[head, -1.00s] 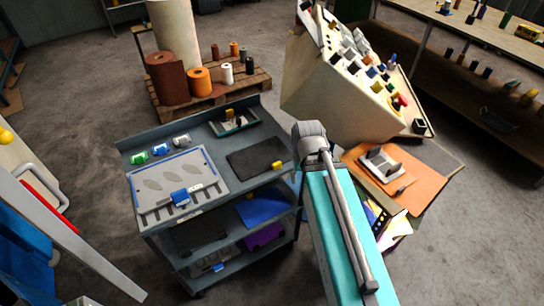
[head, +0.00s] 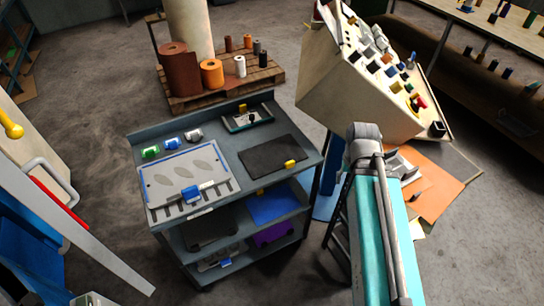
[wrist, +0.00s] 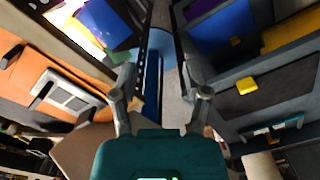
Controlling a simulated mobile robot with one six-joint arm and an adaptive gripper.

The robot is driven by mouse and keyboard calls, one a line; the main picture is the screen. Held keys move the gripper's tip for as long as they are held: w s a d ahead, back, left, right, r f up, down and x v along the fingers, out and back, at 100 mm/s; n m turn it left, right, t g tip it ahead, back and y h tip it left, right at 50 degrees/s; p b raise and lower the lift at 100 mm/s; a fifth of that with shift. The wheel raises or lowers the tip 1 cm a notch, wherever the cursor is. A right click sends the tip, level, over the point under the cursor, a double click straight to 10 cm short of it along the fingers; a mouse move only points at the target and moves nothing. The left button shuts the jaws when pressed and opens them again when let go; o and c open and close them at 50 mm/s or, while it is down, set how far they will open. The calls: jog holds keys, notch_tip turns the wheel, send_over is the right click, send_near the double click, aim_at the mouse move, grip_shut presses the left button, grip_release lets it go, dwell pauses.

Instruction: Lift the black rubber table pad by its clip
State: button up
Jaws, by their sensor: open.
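The black rubber table pad (head: 268,152) lies flat on the right part of the grey cart's top. Its yellow clip (head: 290,163) sits at the pad's front right edge. In the wrist view the pad (wrist: 275,92) is at the right, with the clip (wrist: 247,85) on its near edge. My gripper (wrist: 161,35) is open, its two long fingers apart with nothing between them. It is beside the cart, apart from the pad and clip.
The cart's top (head: 222,142) also bears a grey plate with a blue clip (head: 192,194), small coloured clips and a tray (head: 247,119). A cream console (head: 350,85) and an orange board (head: 435,185) stand right of the cart. A pallet with rolls (head: 225,85) is behind.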

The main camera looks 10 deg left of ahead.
jog(key=w+a+r+m+p, duration=0.1)
jog(key=w+a+m, duration=0.4)
jog(key=a, duration=0.4)
jog(key=w+a+r+m+p, duration=0.2)
jog(key=w+a+m, duration=0.4)
jog(key=w+a, duration=0.2)
jog(key=shift+w+a, duration=0.25)
jog(key=shift+a, duration=0.75)
jog(key=shift+f, duration=0.15)
notch_tip(320, 180, down, 8)
jog(key=b, duration=0.8)
jog(key=shift+f, duration=0.1)
jog(key=shift+f+b, duration=0.1)
jog(key=shift+b, duration=0.25)
